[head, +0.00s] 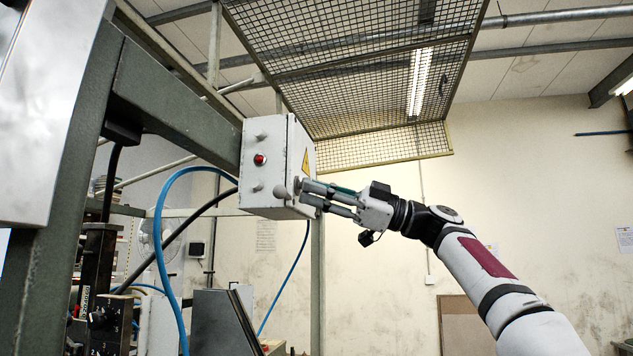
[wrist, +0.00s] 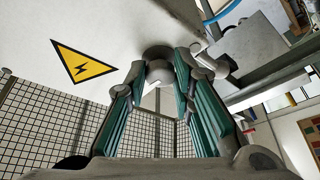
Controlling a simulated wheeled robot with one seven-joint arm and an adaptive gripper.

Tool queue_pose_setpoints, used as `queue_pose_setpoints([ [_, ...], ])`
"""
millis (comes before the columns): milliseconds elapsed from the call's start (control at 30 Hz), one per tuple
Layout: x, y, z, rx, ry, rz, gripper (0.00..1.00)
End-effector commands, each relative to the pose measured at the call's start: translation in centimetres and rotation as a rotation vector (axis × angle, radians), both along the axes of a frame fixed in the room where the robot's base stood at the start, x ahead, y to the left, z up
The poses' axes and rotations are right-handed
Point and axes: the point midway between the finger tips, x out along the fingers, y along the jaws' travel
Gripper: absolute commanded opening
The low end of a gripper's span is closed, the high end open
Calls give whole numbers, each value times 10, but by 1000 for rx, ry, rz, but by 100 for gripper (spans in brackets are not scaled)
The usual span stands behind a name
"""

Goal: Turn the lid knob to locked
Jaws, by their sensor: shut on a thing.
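The lid knob (wrist: 158,72) is a rounded grey knob on the pale face of the control box (head: 266,208), beside a yellow warning triangle (wrist: 84,62). In the wrist view it sits between the fingertips of my gripper (wrist: 159,78), which are shut on it. In the head view my gripper (head: 304,193) reaches the box's right side near its lower corner, and the fingers mostly hide the knob. I cannot tell the knob's turned position, and no lock marking is readable.
The box's front carries a red button (head: 260,160) and small grey fittings. A blue hose (head: 160,235) curves below left. A green-grey frame (head: 170,105) stands left, and a mesh guard (head: 350,60) hangs above. Space right of the box is open apart from my arm.

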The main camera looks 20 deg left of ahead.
Motion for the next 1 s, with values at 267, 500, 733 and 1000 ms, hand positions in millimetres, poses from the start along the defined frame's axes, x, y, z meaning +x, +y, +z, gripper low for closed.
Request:
queue_pose_setpoints([
  [267,-1,-3,1,5,-17,-2,0],
  [500,-2,-4,3,7,-17,1,0],
  [733,-3,-3,3,7,-17,1,43],
  [1000,-3,-3,3,6,-17,2,43],
])
